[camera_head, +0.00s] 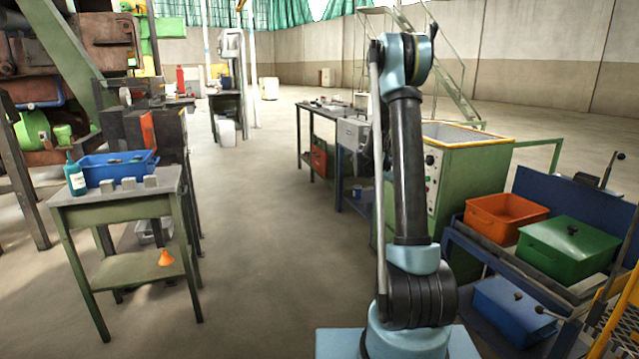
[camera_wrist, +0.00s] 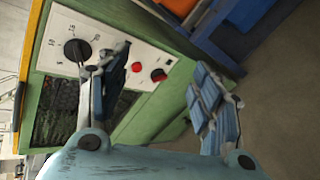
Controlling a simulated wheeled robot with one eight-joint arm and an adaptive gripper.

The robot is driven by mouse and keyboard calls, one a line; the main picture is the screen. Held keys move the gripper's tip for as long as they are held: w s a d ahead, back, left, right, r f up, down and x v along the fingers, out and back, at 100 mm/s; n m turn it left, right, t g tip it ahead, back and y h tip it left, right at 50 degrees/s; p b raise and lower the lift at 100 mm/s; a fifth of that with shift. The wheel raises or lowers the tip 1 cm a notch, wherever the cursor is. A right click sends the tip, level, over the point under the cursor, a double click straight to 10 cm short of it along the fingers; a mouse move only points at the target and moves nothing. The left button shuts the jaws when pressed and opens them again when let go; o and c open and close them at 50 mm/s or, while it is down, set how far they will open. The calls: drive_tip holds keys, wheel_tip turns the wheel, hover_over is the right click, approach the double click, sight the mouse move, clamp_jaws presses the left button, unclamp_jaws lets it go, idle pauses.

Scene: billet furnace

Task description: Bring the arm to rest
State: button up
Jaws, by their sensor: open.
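My arm (camera_head: 408,170) stands upright in the middle of the head view and is bent over at the top. My gripper (camera_wrist: 162,88) is in the wrist view with its two fingers spread apart and nothing between them. Past the fingers is the green furnace (camera_wrist: 60,20) with its white control panel, black dial and red buttons. The furnace (camera_head: 475,165) also stands just right of my arm in the head view. The gripper itself is mostly hidden behind the arm there. I cannot tell whether a finger touches the panel.
A bench (camera_head: 62,203) at left holds a blue crate (camera_head: 118,178), a bottle (camera_head: 75,176) and small grey blocks (camera_head: 128,184). A blue cart (camera_head: 560,188) at right carries an orange bin (camera_head: 503,214) and a green box (camera_head: 568,248). The floor between is open.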

drive_tip(key=s+a+r+m+g+y, duration=0.1)
drive_tip(key=s+a+r+m+y, duration=0.15)
drive_tip(key=s, duration=1.05)
drive_tip(key=s+a+r+m+y, duration=0.2)
drive_tip(key=s+a+r+y, duration=0.15)
drive_tip(key=s, duration=1.05)
drive_tip(key=s+a+f+m+y, duration=0.1)
drive_tip(key=s+a+f+y, duration=0.1)
drive_tip(key=s, duration=0.6)
drive_tip(key=s+a+f+m+y, duration=0.1)
drive_tip(key=s+a+f, duration=0.3)
drive_tip(key=s+a, duration=0.2)
drive_tip(key=s+a+f+m+y, duration=0.1)
drive_tip(key=s+a+f+y, duration=0.1)
drive_tip(key=s, duration=0.8)
drive_tip(key=shift+a+f+g+y, duration=0.3)
drive_tip(key=shift+a+f+g, duration=0.1)
drive_tip(key=shift+a+f, duration=0.55)
drive_tip(key=shift+m, duration=0.25)
drive_tip(key=shift+w+f, duration=0.2)
drive_tip(key=shift+w, duration=0.2)
